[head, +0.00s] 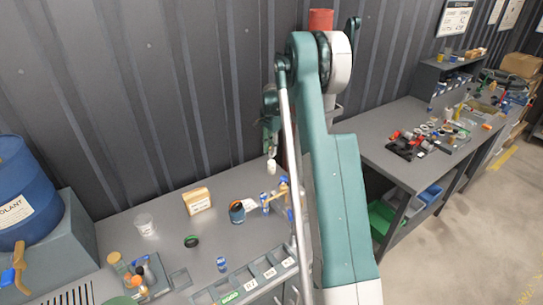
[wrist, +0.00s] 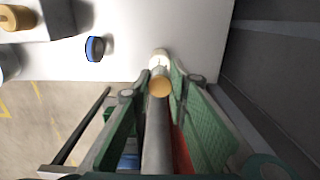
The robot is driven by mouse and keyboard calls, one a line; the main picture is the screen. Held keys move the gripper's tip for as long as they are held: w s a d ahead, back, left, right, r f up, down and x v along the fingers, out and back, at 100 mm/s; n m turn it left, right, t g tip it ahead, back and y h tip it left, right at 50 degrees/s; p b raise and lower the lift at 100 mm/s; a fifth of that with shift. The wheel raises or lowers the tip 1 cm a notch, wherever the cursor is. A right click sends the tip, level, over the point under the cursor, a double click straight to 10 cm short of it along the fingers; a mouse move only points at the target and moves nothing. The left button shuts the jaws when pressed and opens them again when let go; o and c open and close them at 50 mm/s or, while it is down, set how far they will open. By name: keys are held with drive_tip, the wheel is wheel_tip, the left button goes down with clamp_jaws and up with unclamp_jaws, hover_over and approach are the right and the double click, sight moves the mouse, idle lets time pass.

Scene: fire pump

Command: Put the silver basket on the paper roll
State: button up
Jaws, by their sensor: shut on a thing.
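My gripper (head: 270,150) hangs in the air above the back of the left bench, its fingers pointing down. In the wrist view its green fingers (wrist: 160,90) are shut on a small cylindrical thing with a round tan end (wrist: 160,87). A white round piece (wrist: 158,58) shows just beyond the fingertips. In the head view a small white thing (head: 271,167) shows just below the fingers. I cannot tell whether the held thing is the silver basket. A pale grey-white cup (head: 145,224) stands on the left bench. I cannot pick out the paper roll with certainty.
A tan block (head: 197,200), a dark ring (head: 191,241) and a blue-and-dark jar (head: 237,212) stand on the left bench. Blue cans (head: 265,203) cluster near its right end. Labelled bins (head: 250,284) line its front. A corrugated wall (head: 150,90) rises behind.

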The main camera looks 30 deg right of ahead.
drive_tip(key=shift+f, duration=1.85)
drive_tip(key=shift+f, duration=0.2)
drive_tip(key=o, duration=0.7)
drive_tip(key=shift+o, duration=0.2)
drive_tip(key=shift+r, duration=0.15)
wheel_tip(320, 180, up, 12)
drive_tip(key=shift+r, duration=0.1)
